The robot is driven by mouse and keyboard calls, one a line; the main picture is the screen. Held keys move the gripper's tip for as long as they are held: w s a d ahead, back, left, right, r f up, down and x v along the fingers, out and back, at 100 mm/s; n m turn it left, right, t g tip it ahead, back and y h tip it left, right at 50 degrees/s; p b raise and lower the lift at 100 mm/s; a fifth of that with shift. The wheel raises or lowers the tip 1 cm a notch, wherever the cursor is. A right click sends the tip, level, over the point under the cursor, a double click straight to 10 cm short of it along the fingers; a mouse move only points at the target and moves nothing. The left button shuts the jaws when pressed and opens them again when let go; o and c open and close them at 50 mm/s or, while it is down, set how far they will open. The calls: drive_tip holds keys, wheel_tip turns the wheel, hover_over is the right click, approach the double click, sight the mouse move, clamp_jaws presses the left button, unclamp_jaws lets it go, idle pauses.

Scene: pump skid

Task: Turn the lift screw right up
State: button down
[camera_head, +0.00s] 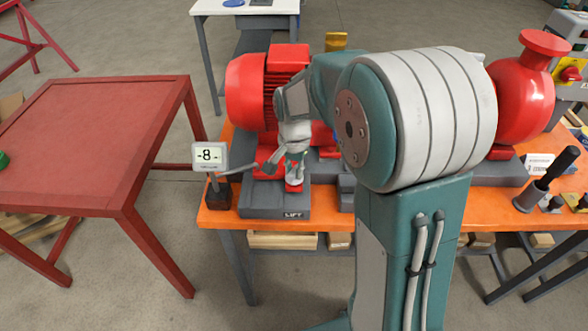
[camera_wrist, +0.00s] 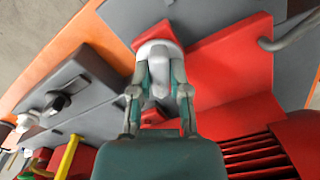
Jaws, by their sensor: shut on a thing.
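The lift screw shows as a pale grey head (camera_wrist: 158,50) between my fingertips in the wrist view, above a red foot (camera_wrist: 152,27). My gripper (camera_wrist: 160,72) is shut on this head, one finger on each side. In the head view my gripper (camera_head: 294,168) points down at the screw, just behind the "LIFT" label (camera_head: 293,215) on the dark grey base. The fingers hide most of the screw there. A small display (camera_head: 210,156) left of the gripper reads -8. The red motor (camera_head: 262,85) stands behind my gripper.
The orange bench (camera_head: 228,217) carries the skid. A red pump (camera_head: 522,95) stands at the right, partly behind my arm. A red table (camera_head: 90,140) stands to the left across a floor gap.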

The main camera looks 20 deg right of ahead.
sight(293, 169)
drive_tip(key=shift+w+r, duration=0.15)
drive_tip(key=shift+w, duration=0.05)
idle(0.4)
drive_tip(key=c, duration=0.6)
unclamp_jaws()
drive_tip(key=shift+c, duration=0.2)
drive_tip(key=shift+o, duration=0.2)
wheel_tip(293, 169, up, 12)
drive_tip(key=shift+s, duration=0.1)
